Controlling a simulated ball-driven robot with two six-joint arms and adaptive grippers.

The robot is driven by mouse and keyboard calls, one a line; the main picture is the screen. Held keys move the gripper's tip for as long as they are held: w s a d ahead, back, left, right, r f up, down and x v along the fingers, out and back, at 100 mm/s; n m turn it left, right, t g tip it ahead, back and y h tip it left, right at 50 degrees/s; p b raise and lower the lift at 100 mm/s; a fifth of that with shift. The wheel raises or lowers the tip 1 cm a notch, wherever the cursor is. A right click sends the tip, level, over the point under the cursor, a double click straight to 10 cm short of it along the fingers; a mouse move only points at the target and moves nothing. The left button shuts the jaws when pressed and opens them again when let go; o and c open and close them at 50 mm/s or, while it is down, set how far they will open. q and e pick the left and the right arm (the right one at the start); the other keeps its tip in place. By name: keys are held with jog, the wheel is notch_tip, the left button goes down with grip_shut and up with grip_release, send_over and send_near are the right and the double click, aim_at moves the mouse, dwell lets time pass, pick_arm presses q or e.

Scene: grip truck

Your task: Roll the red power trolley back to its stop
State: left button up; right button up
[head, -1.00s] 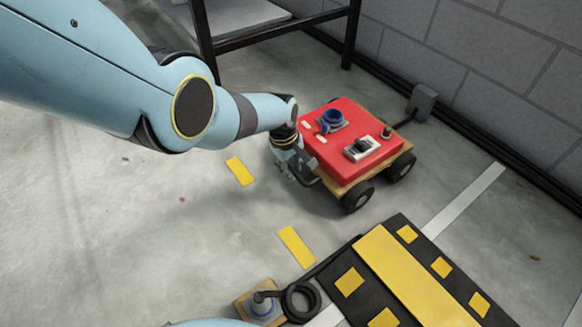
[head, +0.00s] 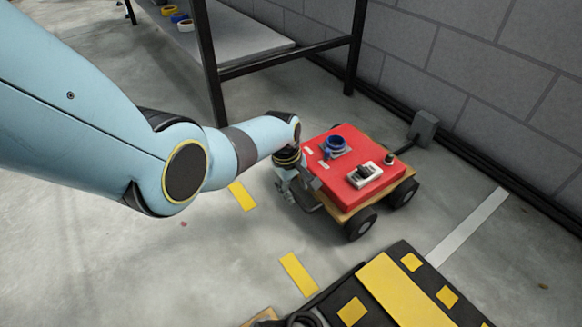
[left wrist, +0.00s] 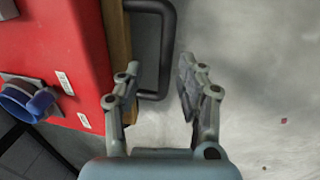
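The red power trolley (head: 335,187) stands on the concrete floor near the wall. It has a red top, a wooden base and black wheels. A blue ring-shaped fitting (head: 334,146) and a grey switch box (head: 364,174) sit on top. My left gripper (head: 296,191) is low at the trolley's left end. In the left wrist view, my left gripper (left wrist: 158,88) has its fingers spread. A dark bar handle (left wrist: 167,45) on the trolley's wooden edge reaches between them. The fingers do not look closed on it. My right gripper is not in view.
A grey box (head: 425,128) stands at the wall behind the trolley. A black-and-yellow platform (head: 392,290) lies in front of it. A white floor line (head: 468,223) runs at right. A black-framed shelf (head: 243,39) stands behind. Floor at left is clear.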

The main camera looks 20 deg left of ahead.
pick_arm(q)
notch_tip(320, 180, up, 10)
jog(key=s, duration=0.1)
jog(key=shift+s+a+f, duration=0.2)
jog(key=shift+s+a, duration=0.05)
jog(key=shift+a, duration=0.2)
